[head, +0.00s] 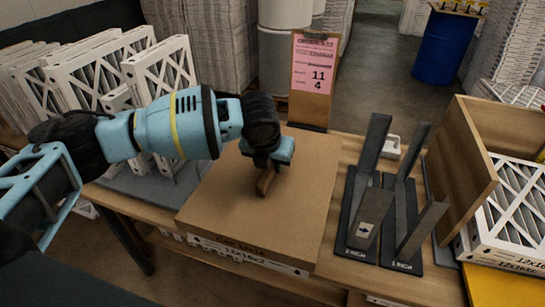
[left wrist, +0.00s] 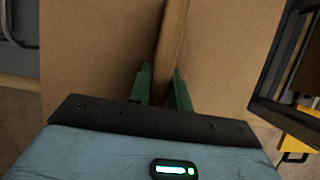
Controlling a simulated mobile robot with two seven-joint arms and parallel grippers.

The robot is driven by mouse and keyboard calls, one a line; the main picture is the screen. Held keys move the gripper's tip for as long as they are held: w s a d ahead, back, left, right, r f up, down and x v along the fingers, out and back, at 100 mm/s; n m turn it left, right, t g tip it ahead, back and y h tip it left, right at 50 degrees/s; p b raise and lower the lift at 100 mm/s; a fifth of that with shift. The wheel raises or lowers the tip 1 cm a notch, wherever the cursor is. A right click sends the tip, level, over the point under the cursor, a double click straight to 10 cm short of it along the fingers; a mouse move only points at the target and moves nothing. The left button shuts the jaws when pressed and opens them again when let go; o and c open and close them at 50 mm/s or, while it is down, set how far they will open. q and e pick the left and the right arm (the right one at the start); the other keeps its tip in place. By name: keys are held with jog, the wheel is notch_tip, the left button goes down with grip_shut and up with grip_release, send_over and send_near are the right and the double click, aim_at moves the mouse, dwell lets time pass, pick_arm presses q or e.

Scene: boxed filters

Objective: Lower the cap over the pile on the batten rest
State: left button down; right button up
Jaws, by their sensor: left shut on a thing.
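The cap (head: 250,220) is a wide, flat brown cardboard lid with printed text on its front edge. It lies over the middle of the bench and looks about level. My left gripper (head: 267,178) points down above its middle, shut on the brown upright grip (head: 265,187) of the cap. In the left wrist view the green fingertips (left wrist: 163,85) stand on both sides of this grip, with the cap's top (left wrist: 90,60) around it. The pile and batten rest are mostly hidden under the cap; I cannot tell whether it is seated. My right gripper is out of view.
White-framed filters (head: 160,75) stand in a row at left. A pink sign (head: 314,70) rises behind the cap. Dark angled uprights (head: 372,210) stand close on its right, then a wooden box (head: 470,150) and more filters (head: 515,205). The bench's front edge is near.

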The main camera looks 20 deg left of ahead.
pick_arm(q)
jog(key=shift+f, duration=1.95)
jog(key=c, duration=1.2)
grip_release()
jog(key=v, duration=0.7)
jog(key=shift+s+r, duration=0.15)
jog(key=shift+r, duration=0.25)
